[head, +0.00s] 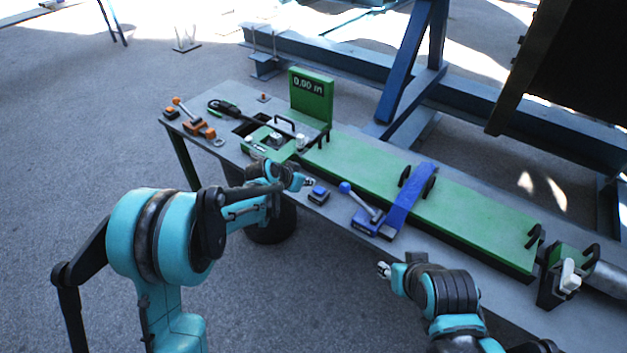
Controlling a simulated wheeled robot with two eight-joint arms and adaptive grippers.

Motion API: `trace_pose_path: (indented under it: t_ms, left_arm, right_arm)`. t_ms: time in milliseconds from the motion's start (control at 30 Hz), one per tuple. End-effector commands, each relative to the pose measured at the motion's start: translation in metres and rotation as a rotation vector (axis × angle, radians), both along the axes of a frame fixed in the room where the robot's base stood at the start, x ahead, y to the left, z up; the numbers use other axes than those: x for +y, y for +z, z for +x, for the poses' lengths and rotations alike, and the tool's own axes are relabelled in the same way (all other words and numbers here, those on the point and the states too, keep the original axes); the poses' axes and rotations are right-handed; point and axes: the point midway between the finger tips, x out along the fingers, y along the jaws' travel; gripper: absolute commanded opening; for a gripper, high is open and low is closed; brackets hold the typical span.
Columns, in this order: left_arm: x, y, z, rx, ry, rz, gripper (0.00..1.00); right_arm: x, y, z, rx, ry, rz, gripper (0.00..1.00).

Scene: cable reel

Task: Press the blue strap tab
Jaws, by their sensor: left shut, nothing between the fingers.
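A small blue block (319,194), which may be the strap tab, sits on the grey bench near its front edge. A blue strap (408,197) lies across the long green bed to its right, with a blue base and ball-topped lever (366,212) in front of it. My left gripper (307,183) is shut and empty, just left of and behind the small block in the picture; whether they touch I cannot tell. My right gripper (382,269) is off the bench's front edge, below the lever; its fingers are too small to read.
A green measuring unit with a display (311,94) stands behind my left gripper. A blue frame (410,75) rises behind the bench.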

Motion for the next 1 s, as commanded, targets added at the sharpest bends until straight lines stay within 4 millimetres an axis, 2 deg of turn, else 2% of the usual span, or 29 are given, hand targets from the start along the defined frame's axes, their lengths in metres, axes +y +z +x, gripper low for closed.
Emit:
trace_pose_path:
  t_ms: [100, 233, 1000]
  left_arm:
    - [0.008, 0.014, -0.01, 0.0, 0.003, 0.0, 0.0]
    - [0.012, 0.02, -0.016, 0.0, 0.002, -0.001, 0.0]
    - [0.013, 0.021, -0.017, -0.001, 0.001, -0.001, 0.0]
  right_arm:
    - [0.0, 0.007, 0.0, 0.0, 0.0, 0.0, 0.4]
    - [0.0, 0.009, 0.0, 0.0, 0.0, 0.0, 0.4]
    - [0.0, 0.009, 0.0, 0.0, 0.0, 0.0, 0.4]
